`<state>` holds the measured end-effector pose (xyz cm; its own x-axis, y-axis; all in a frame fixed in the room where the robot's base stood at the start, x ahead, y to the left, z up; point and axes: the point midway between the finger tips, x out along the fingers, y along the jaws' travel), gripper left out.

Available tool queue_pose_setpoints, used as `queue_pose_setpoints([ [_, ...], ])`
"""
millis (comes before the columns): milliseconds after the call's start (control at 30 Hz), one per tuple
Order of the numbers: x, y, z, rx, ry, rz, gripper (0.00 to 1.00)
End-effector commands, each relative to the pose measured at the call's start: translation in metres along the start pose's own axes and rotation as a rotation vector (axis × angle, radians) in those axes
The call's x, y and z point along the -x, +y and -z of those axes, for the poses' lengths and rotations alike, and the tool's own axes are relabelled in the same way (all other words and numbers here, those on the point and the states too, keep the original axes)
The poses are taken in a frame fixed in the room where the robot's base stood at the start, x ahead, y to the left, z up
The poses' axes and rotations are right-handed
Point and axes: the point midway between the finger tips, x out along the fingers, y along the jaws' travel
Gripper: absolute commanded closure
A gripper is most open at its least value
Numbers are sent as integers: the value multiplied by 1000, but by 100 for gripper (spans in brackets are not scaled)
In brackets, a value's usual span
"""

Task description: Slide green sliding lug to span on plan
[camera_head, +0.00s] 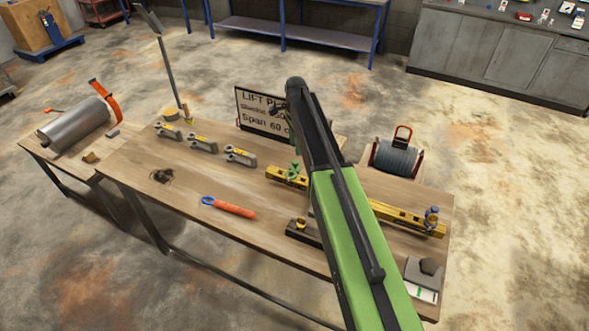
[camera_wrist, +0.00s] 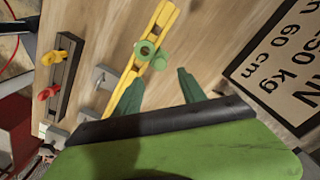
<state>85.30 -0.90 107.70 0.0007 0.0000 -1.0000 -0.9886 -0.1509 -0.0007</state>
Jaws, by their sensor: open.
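The green sliding lug (camera_wrist: 147,53) sits on the yellow beam (camera_wrist: 164,16) in the wrist view. In the head view the lug (camera_head: 291,173) is near the left end of the beam (camera_head: 400,215), partly beside my arm. My gripper (camera_wrist: 160,76) is open, its two green fingers apart and empty, just short of the lug in the wrist view. The lug lies nearer the left finger's line. I cannot tell the height gap. The plan board (camera_head: 262,112) stands behind the beam and reads span 60 cm; it also shows in the wrist view (camera_wrist: 285,60).
A dark block with red and yellow knobs (camera_wrist: 60,75) lies in front of the beam. Several grey shackles (camera_head: 203,145) and an orange-handled tool (camera_head: 232,208) lie left. The front-left tabletop is mostly clear.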

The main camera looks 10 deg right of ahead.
Motion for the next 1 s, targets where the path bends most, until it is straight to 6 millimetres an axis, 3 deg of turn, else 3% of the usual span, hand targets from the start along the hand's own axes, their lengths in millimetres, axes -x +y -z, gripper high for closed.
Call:
queue_pose_setpoints([
  [33, -22, 0, 0, 1, 0, 0, 52],
  [300, -73, 0, -1, 1, 0, 0, 52],
  [433, -84, 0, -1, 2, 0, 0, 52],
  [700, -82, 0, -2, 2, 0, 0, 52],
  [1000, -82, 0, -2, 3, 0, 0, 90],
])
